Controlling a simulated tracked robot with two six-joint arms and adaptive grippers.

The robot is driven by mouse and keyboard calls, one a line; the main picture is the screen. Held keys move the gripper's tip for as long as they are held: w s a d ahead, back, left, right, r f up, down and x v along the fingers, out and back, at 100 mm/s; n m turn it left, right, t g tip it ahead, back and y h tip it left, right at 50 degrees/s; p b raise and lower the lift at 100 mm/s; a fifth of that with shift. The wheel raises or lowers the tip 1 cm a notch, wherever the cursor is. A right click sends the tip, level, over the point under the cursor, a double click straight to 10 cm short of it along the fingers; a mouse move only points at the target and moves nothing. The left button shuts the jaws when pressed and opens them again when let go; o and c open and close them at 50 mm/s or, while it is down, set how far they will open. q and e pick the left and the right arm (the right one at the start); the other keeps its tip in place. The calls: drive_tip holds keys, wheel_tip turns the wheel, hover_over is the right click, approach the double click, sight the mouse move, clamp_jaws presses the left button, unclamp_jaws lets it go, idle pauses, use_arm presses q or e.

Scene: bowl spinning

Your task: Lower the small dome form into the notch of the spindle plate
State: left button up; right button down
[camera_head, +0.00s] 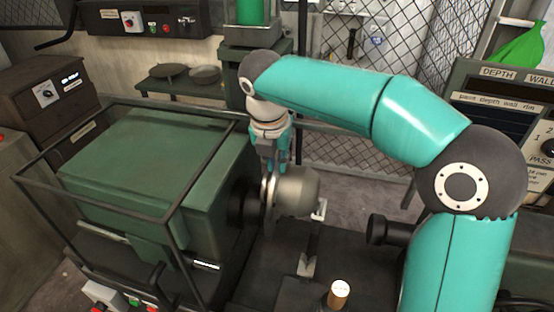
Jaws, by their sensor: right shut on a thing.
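The small dome form (298,191) is a dull grey metal dome lying on its side, with its rounded end to the right. My right gripper (276,166) reaches down from above and is shut on the dome form at its left end; the fingertips are partly hidden. The spindle plate (267,206) is a thin pale disc seen nearly edge-on, in front of the dark spindle of the green headstock. The dome form is right beside the plate. The notch is hidden, and I cannot tell whether the form sits in it. My left gripper is out of view.
The green headstock (140,165) stands at the left inside a dark guard frame (188,238). A dark tailstock (385,230) is at the right. A tool rest (313,240) stands below the dome. Bowls lie on a rear shelf (180,88).

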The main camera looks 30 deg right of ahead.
sight(277, 185)
drive_tip(key=shift+f, duration=0.15)
idle(0.3)
drive_tip(key=shift+f, duration=0.15)
drive_tip(key=shift+f, duration=0.35)
drive_tip(key=shift+f, duration=0.2)
idle(0.3)
drive_tip(key=shift+f+b, duration=0.15)
drive_tip(key=shift+b, duration=0.15)
drive_tip(key=shift+f+b, duration=0.6)
drive_tip(key=shift+f, duration=0.4)
drive_tip(key=shift+f+b, duration=0.3)
drive_tip(key=shift+f, duration=0.2)
drive_tip(key=shift+f+b, duration=0.45)
drive_tip(key=shift+f, duration=0.25)
drive_tip(key=shift+f, duration=0.4)
